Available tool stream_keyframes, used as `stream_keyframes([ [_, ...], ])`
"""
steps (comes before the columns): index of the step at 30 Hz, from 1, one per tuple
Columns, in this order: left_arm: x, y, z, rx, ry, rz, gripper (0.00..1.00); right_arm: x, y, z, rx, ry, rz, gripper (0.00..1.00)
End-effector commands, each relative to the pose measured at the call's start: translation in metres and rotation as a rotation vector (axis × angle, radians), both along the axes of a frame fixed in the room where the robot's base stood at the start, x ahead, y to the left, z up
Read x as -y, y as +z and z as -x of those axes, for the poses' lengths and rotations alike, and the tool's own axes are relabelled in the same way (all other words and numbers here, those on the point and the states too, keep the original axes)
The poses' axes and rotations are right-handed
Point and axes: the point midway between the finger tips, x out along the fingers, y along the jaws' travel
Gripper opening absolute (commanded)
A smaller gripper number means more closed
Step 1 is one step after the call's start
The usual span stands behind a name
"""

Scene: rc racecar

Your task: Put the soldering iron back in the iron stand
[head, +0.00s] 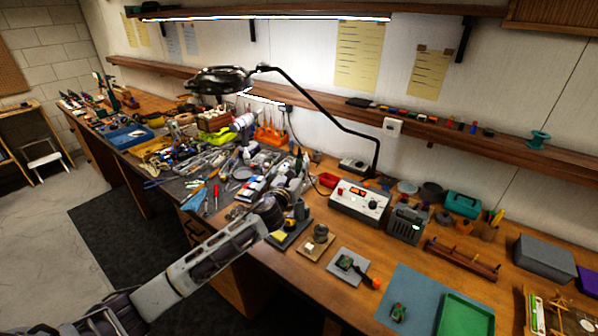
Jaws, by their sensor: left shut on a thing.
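My left gripper (291,187) is raised above the bench behind my left forearm and wrist. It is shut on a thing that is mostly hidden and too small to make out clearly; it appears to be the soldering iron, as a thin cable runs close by. What looks like the iron stand, a dark base (290,238) with a yellow sponge (278,236), sits on the bench just below and nearer than the gripper. A wooden pad with a round metal piece (321,233) lies to its right. My right gripper is not in view.
A white station with a red display (360,203) and a dark grey box (407,223) stand to the right. A lamp arm (335,118) arches behind. Cluttered tools fill the bench to the left.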

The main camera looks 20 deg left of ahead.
Motion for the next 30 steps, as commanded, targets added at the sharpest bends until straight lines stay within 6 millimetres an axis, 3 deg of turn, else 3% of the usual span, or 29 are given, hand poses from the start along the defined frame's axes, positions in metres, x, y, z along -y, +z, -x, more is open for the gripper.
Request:
stream_keyframes([
  [30,0.0,-0.019,0.0,0.0,0.0,0.0,0.0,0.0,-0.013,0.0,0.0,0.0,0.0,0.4],
])
